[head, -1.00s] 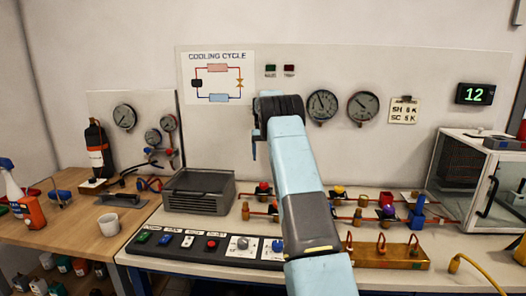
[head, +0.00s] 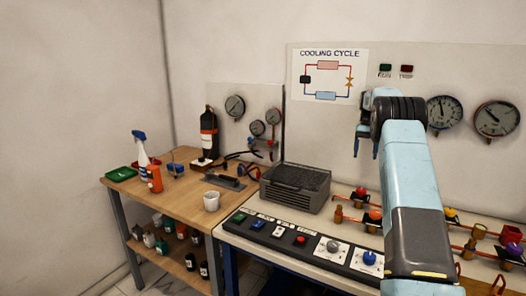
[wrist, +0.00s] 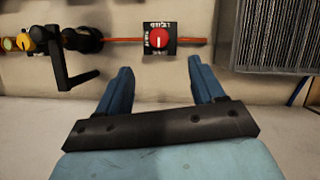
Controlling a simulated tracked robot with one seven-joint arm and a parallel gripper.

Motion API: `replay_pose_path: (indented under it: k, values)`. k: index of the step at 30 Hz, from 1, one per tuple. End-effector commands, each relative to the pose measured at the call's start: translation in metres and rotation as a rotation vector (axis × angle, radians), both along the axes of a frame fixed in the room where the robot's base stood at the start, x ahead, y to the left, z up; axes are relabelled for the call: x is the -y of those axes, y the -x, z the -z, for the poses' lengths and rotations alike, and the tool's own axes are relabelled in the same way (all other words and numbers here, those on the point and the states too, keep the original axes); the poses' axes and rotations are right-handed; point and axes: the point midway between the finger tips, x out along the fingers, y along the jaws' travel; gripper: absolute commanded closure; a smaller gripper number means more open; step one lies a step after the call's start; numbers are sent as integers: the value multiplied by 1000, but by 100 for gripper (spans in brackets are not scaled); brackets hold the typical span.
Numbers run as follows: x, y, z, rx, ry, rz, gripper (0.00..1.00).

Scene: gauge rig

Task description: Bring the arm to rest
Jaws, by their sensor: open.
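My arm reaches up from the lower right of the head view. My gripper (head: 366,143) hangs at its end, in front of the back panel and above the rig bench. In the wrist view my gripper (wrist: 158,82) shows two blue fingers spread apart with nothing between them. Beyond the fingers is a red knob (wrist: 158,38) on a dark square plate over a copper pipe (wrist: 187,41). The fingers look apart from the knob. My arm hides part of the bench and its pipework in the head view.
A grey finned unit (head: 290,190) stands on the bench left of my arm, behind a black control strip (head: 300,240). The wooden table (head: 185,185) at left holds a white cup (head: 211,201), a spray bottle (head: 141,150) and a black cylinder (head: 208,135). Gauges (head: 444,112) hang behind my arm.

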Motion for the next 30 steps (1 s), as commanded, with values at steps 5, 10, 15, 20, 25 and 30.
replay_pose_path:
  k: [5, 10, 15, 20, 25, 30]
  values:
    - [-19, 13, -34, 47, 14, -19, 32]
    - [-40, 32, -66, 98, 28, -40, 32]
    - [-61, 53, -95, 149, 42, -62, 32]
    - [-81, 77, -120, 199, 55, -83, 32]
    - [-102, 105, -142, 250, 68, -106, 32]
    - [-122, 135, -161, 301, 80, -130, 32]
